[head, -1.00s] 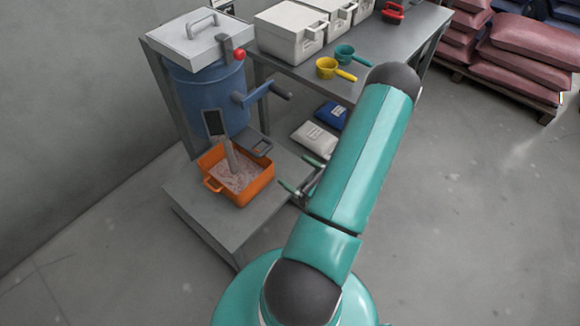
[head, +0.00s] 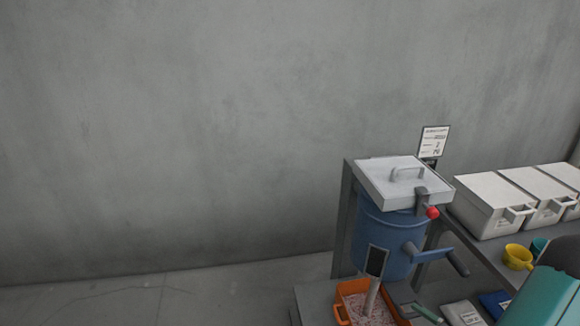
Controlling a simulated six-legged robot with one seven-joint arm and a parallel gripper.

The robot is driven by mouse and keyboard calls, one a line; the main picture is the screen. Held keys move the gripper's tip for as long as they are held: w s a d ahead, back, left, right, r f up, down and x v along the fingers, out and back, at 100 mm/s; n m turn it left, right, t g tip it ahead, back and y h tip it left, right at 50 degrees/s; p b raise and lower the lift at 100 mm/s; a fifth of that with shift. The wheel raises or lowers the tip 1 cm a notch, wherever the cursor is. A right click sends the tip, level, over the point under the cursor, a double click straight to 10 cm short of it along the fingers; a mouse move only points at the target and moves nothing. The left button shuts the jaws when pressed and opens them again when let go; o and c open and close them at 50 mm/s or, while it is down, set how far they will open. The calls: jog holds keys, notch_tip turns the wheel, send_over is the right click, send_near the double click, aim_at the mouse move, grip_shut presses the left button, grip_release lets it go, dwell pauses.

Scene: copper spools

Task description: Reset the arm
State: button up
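My teal arm (head: 552,290) shows at the bottom right corner, cut off by the picture's edge. Part of my gripper (head: 428,313) shows as a teal finger at the bottom edge, just right of the orange tub (head: 341,300). The rest of my gripper is out of the frame or hidden, so its opening cannot be told. The tub holds pale pinkish material and stands under the spout of a blue hopper (head: 378,235). A grey strip, perhaps a stream of material, runs from the spout's dark panel into the tub.
The hopper has a white handled lid (head: 403,182), a red knob (head: 432,212) and a side crank (head: 437,254). White boxes (head: 485,205), a yellow scoop (head: 517,257) and a teal scoop stand on the bench at right. A bare wall (head: 180,140) fills the left; floor there is clear.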

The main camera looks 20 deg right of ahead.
jog(key=w+a+r+n+g+y, duration=0.1)
jog(key=a+r+n+g+y, duration=0.1)
jog(key=a+r+n+g, duration=0.65)
jog(key=w+a+r+n+g+y, duration=0.1)
jog(key=a+r+n+g, duration=0.4)
jog(key=a+n, duration=0.5)
jog(key=s+a+r+n+t+h, duration=0.1)
jog(key=s+a+r+n+h, duration=0.1)
jog(key=a+r+n+h, duration=0.2)
jog(key=s+a+r+n+t+h, duration=0.2)
jog(key=a+r+n+h, duration=0.2)
jog(key=r+n, duration=0.3)
notch_tip(320, 180, up, 3)
jog(key=shift+s+a+f+h, duration=0.2)
jog(key=shift+a+h, duration=0.05)
jog(key=shift+h, duration=0.45)
dwell(2.3)
